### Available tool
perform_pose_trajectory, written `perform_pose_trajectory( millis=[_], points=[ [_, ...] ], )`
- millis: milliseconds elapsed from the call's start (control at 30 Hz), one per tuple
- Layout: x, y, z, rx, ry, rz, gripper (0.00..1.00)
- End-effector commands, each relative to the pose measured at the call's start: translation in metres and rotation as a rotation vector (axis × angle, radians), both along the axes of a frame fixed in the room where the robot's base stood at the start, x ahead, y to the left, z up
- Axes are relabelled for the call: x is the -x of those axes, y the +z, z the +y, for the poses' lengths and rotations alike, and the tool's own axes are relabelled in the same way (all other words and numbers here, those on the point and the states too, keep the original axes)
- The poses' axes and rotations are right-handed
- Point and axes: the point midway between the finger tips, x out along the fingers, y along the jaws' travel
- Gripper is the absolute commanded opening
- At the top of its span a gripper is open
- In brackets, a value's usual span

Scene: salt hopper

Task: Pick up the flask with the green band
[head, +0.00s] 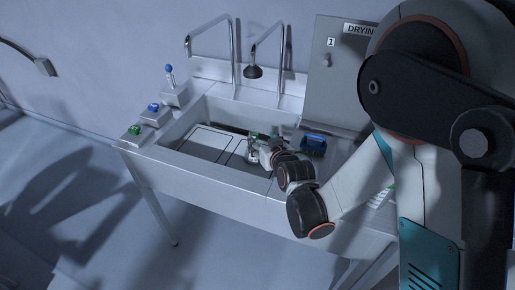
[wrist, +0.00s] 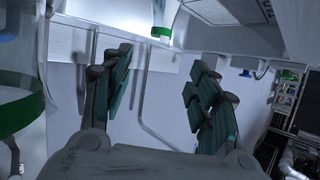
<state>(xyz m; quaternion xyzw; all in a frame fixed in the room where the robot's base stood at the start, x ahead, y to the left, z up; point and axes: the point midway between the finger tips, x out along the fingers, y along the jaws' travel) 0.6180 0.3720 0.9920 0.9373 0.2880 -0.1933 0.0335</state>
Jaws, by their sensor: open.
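In the wrist view a clear vessel with a green band (wrist: 160,32) shows at the top, beyond and between my fingertips. A larger clear vessel with a green band (wrist: 16,112) is close at the left edge, cut off by the frame. I cannot tell which is the flask meant. My gripper (wrist: 160,65) is open, its teal-padded fingers apart with nothing between the pads. In the head view my gripper (head: 262,152) is low over the sink bench, near a small green thing (head: 253,134). My arm hides part of that area.
The metal sink bench (head: 225,182) has raised front and side rims. Two tall bent taps (head: 233,60) stand behind the basin. A grey cabinet (head: 338,85) is at the back right. A blue object (head: 314,141) lies right of my gripper. Green and blue knobs (head: 153,107) line the left end.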

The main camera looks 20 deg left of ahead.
Motion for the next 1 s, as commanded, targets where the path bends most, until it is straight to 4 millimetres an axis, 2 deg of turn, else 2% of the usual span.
perform_pose_trajectory(
  millis=[100, 300, 633, 1000],
  points=[
    [-0.019, -0.011, 0.013, -0.001, 0.000, 0.001, 0.54],
    [-0.045, -0.024, 0.030, -0.002, -0.002, 0.001, 0.54],
    [-0.060, -0.031, 0.040, -0.002, -0.002, 0.001, 0.54],
    [-0.094, -0.050, 0.063, -0.002, -0.002, 0.001, 0.54]
  ],
)
